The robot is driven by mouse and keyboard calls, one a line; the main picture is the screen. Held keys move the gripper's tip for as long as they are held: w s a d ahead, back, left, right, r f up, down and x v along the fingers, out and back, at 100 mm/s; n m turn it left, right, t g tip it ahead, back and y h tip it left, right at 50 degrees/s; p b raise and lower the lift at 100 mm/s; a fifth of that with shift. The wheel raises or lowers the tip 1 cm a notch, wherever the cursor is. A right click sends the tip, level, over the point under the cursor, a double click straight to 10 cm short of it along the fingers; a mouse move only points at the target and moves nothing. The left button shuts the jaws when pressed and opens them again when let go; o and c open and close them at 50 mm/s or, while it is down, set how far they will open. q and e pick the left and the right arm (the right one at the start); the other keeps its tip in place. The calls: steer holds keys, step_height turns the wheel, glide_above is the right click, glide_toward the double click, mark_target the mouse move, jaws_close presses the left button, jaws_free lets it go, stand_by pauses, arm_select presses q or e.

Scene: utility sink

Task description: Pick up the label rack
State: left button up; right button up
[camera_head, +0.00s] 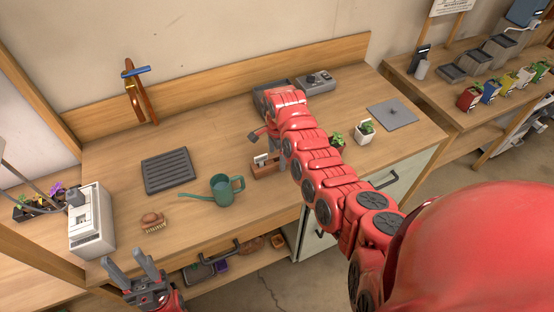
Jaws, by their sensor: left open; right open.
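What looks like the label rack (265,172), a small brown wooden block with white tags standing in it, sits on the wooden workbench near its middle. My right arm reaches across the bench from the right and partly covers the rack's right side. My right gripper (269,146) is open, with its grey fingers just above and behind the rack. Whether a finger touches the rack cannot be told. My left gripper (138,272) is open and empty at the bench's front left edge, far from the rack.
A green watering can (222,189) stands left of the rack, with a dark ribbed tray (168,171) behind it. A brush (153,221) and a white machine (91,221) are at the left. Potted plants (365,132) and a grey plate (392,114) lie right of my arm.

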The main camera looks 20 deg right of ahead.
steer(key=shift+f, duration=1.35)
jaws_close()
